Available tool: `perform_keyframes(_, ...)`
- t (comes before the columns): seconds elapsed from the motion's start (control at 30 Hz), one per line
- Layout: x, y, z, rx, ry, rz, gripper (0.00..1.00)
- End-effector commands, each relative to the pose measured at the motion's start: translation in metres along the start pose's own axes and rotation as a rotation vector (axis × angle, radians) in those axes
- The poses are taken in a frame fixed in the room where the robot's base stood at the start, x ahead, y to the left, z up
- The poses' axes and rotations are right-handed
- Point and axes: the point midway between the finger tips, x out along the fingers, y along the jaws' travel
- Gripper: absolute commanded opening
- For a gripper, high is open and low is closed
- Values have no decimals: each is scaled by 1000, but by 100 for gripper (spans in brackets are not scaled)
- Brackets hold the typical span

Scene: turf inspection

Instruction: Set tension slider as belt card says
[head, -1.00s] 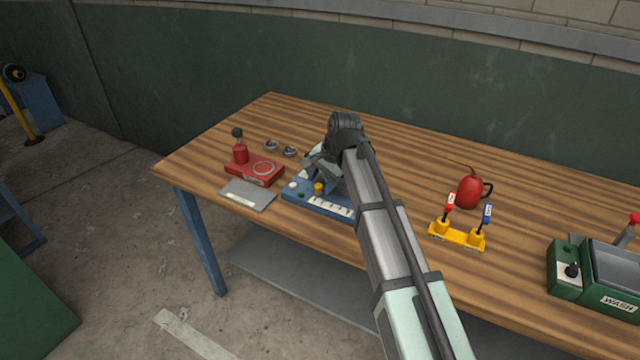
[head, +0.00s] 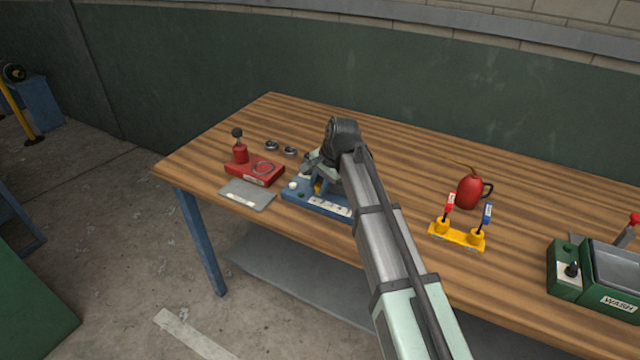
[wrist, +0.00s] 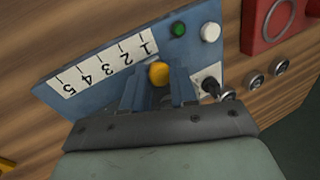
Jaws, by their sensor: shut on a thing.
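The tension slider's blue panel (head: 297,199) lies on the bench; in the wrist view its panel (wrist: 60,113) has a white scale (wrist: 103,69) numbered 1 to 5. The slider's yellow knob (wrist: 158,73) stands level with about the 1 mark. My gripper (wrist: 160,88) is shut on this knob, one blue finger on each side. In the head view, my gripper (head: 320,182) reaches down onto the panel and mostly hides the knob. No card with readable belt text shows; a grey plate (head: 240,190) with a pale strip lies left of the panel.
The panel also has a green button (wrist: 179,29), a white button (wrist: 210,32) and a black toggle (wrist: 211,86). A red device (head: 254,172) and metal rings (head: 290,152) are close by. A yellow lever base (head: 457,236) and red can (head: 469,192) stand right.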

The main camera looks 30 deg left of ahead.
Motion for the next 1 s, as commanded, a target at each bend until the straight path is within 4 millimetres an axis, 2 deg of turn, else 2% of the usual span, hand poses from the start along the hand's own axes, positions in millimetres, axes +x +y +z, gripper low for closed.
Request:
perform_keyframes(0.03,0,0,0,0,0,0,6)
perform_keyframes(0.1,0,0,0,0,0,0,0)
perform_keyframes(0.47,0,1,0,0,0,0,0)
perform_keyframes(0.57,-3,8,-1,1,0,0,0)
perform_keyframes(0.8,-15,44,-6,2,0,0,0)
perform_keyframes(1.0,-17,49,-8,0,0,0,0)
